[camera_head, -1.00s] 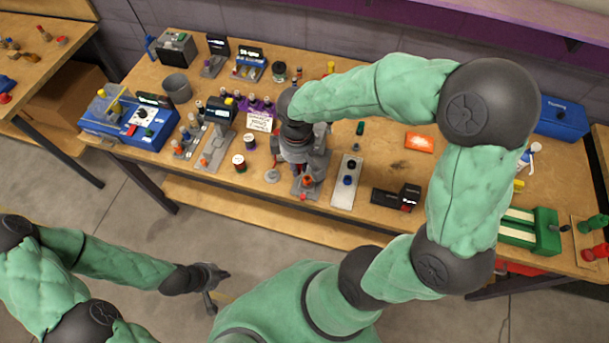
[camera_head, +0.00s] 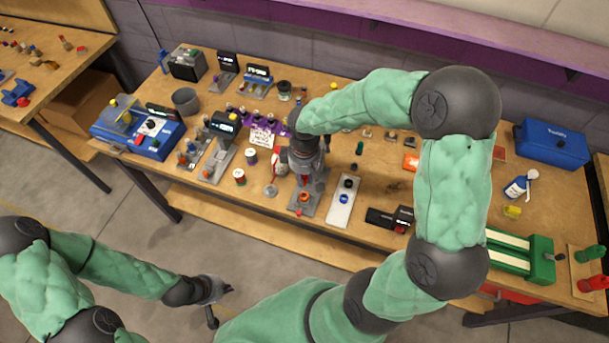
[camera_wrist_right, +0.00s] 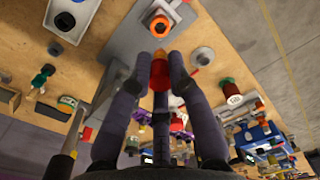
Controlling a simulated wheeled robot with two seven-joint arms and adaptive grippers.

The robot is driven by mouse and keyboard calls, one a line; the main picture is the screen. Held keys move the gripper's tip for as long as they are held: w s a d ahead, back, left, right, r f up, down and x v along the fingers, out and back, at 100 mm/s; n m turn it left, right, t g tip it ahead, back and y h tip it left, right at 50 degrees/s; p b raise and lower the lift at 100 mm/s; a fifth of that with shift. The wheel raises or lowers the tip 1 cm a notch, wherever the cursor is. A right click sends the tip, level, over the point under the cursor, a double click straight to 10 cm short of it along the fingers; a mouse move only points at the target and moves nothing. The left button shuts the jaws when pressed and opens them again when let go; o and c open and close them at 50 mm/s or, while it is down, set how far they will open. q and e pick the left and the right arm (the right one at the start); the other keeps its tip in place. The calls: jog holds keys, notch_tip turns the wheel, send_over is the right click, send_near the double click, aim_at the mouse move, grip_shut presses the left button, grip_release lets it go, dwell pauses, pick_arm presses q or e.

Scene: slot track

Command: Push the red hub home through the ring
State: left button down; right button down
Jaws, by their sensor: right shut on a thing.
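My right gripper (camera_wrist_right: 161,72) is shut on the red hub (camera_wrist_right: 159,75), which shows as a red piece with an orange end between the fingertips in the right wrist view. The orange ring (camera_wrist_right: 160,25) with a dark centre sits on a grey plate just beyond the hub. In the head view the ring (camera_head: 304,197) lies on the grey plate (camera_head: 312,208), just below my right gripper (camera_head: 306,180). The hub looks apart from the ring; the exact gap is unclear. My left gripper (camera_head: 222,303) hangs in front of the table, fingers spread and empty.
A pale plate with a blue button (camera_head: 343,199) stands right of the ring's plate. A black device (camera_head: 390,217) lies further right. Spools (camera_head: 239,176) and a grey post base (camera_head: 271,191) stand to the left. Purple-holder bottles (camera_head: 262,130) are behind.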

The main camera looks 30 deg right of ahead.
jog(key=b, duration=0.4)
send_over(304, 192)
jog(key=s, duration=0.1)
jog(key=shift+a+f, duration=0.15)
jog(key=shift+f, duration=1.2)
jog(key=shift+a+f, duration=0.1)
jog(key=shift+f, duration=1.25)
jog(key=shift+f+b, duration=1.35)
jog(key=shift+f, duration=0.5)
jog(key=shift+r, duration=0.2)
jog(key=shift+r+p, duration=1.25)
jog(key=shift+r, duration=0.1)
jog(key=shift+f+b, duration=0.95)
jog(key=shift+f, duration=0.3)
